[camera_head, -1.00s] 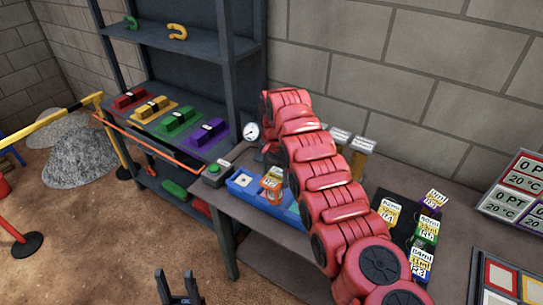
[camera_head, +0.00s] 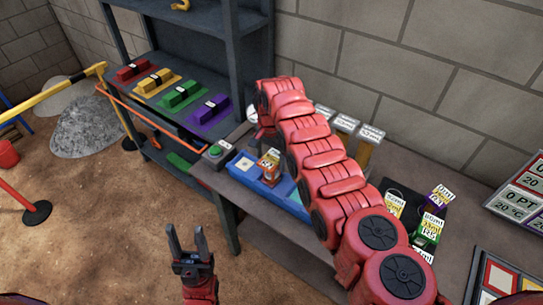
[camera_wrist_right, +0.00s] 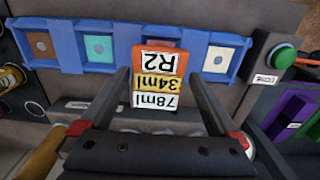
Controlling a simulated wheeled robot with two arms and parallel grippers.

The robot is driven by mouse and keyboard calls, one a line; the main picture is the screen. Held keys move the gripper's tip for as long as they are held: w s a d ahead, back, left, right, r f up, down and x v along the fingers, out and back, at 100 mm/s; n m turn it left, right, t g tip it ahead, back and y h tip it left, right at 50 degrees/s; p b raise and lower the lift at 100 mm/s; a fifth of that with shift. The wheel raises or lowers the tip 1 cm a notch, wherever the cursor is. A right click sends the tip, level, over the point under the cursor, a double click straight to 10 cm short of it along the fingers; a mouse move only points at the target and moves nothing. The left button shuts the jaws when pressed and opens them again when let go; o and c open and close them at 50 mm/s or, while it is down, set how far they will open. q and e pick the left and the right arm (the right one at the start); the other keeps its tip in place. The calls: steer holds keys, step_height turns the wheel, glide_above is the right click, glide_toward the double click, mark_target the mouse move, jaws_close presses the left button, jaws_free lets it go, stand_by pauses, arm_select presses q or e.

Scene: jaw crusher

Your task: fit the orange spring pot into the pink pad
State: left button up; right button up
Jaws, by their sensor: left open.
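The orange spring pot (camera_head: 269,166) is at the blue tray (camera_head: 292,207), and its label reads R2, 34ml and 78ml in the right wrist view (camera_wrist_right: 160,60). My right gripper (camera_wrist_right: 160,78) has its fingers on both sides of the pot and is shut on it; my arm hides this gripper in the head view. A sliver of the pink pad (camera_wrist_right: 168,43) shows behind the pot in the wrist view; the rest is hidden. I cannot tell whether the pot touches it. My left gripper (camera_head: 186,238) is open and empty, over the floor left of the bench.
The tray also has brown (camera_wrist_right: 42,46), teal (camera_wrist_right: 99,48) and cream (camera_wrist_right: 219,59) pads. A green button box (camera_head: 215,152) stands at its left end. Labelled pots (camera_head: 430,228) stand on a dark mat to the right. A shelf rack (camera_head: 235,70) stands behind.

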steer(key=shift+a, duration=0.1)
steer(key=shift+d, duration=0.2)
steer(key=shift+w+r, duration=0.1)
steer(key=shift+r, duration=0.05)
steer(key=shift+r+b, duration=0.3)
steer(key=shift+b, duration=0.05)
step_height(320, 180, up, 6)
steer(key=b, duration=0.3)
steer(key=shift+r, duration=0.15)
step_height(320, 180, up, 5)
steer(key=shift+f+p, duration=0.1)
steer(key=shift+p, duration=1.05)
